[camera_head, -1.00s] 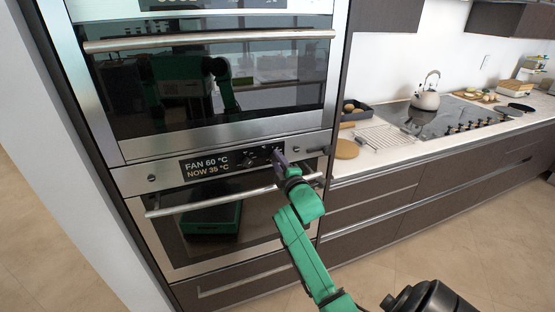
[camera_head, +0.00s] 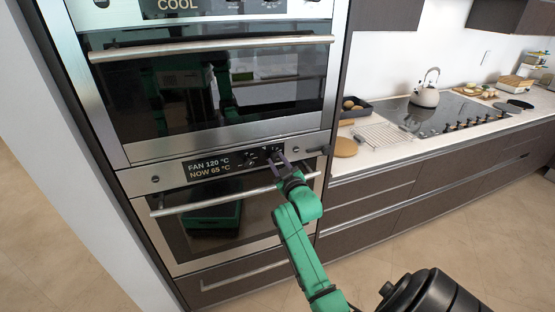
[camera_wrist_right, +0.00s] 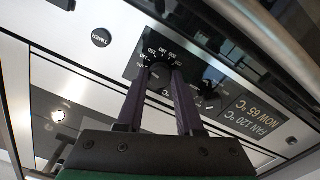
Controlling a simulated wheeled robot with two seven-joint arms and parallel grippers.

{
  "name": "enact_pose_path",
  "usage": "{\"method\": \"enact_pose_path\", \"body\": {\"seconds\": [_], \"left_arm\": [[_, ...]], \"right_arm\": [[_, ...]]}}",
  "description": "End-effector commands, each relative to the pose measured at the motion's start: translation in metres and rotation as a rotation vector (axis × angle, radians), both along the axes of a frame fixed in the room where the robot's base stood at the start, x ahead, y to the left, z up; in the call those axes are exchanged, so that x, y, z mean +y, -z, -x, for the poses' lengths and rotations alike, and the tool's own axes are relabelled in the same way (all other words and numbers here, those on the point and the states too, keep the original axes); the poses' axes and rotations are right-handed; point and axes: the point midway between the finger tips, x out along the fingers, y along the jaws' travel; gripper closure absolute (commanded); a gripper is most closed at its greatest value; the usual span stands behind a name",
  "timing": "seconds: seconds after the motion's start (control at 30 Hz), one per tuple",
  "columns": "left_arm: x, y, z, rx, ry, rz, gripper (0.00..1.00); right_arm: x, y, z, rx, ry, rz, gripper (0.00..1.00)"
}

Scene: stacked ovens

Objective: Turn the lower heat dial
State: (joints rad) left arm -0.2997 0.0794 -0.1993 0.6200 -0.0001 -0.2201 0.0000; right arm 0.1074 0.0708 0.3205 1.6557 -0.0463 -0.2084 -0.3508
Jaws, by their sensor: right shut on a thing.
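The lower oven's control panel (camera_head: 168,180) has a lit display (camera_head: 209,166) reading "FAN 120 °C, NOW 65 °C". The display also shows, turned over, in the wrist view (camera_wrist_right: 256,122). My right gripper (camera_head: 274,158) reaches up to the panel right of the display. In the wrist view its two dark purple fingers (camera_wrist_right: 161,75) are shut on the heat dial (camera_wrist_right: 160,69), one on each side. A ring of numbers shows around the dial; the fingers hide part of it. My left gripper is not in view.
The lower oven's door handle (camera_head: 225,195) runs just below the right gripper. The upper oven (camera_head: 215,90) sits above, its display (camera_head: 180,5) reading "COOL". Another dial (camera_wrist_right: 208,90) is beside the held one. A counter with a kettle (camera_head: 426,95) is at right.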

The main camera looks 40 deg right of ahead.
Motion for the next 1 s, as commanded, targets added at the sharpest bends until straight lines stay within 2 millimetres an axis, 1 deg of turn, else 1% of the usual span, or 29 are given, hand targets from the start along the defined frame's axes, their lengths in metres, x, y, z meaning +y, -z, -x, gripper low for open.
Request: {"method": "enact_pose_path", "body": {"seconds": [0.03,0.7,1.0], "left_arm": [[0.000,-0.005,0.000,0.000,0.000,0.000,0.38],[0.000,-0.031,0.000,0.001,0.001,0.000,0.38],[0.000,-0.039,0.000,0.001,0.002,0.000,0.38]], "right_arm": [[0.000,-0.001,0.000,-0.012,0.000,-0.043,1.00],[0.001,0.000,0.000,-0.218,0.001,-0.642,1.00],[0.001,0.001,0.000,-0.295,0.001,-0.862,1.00]]}}
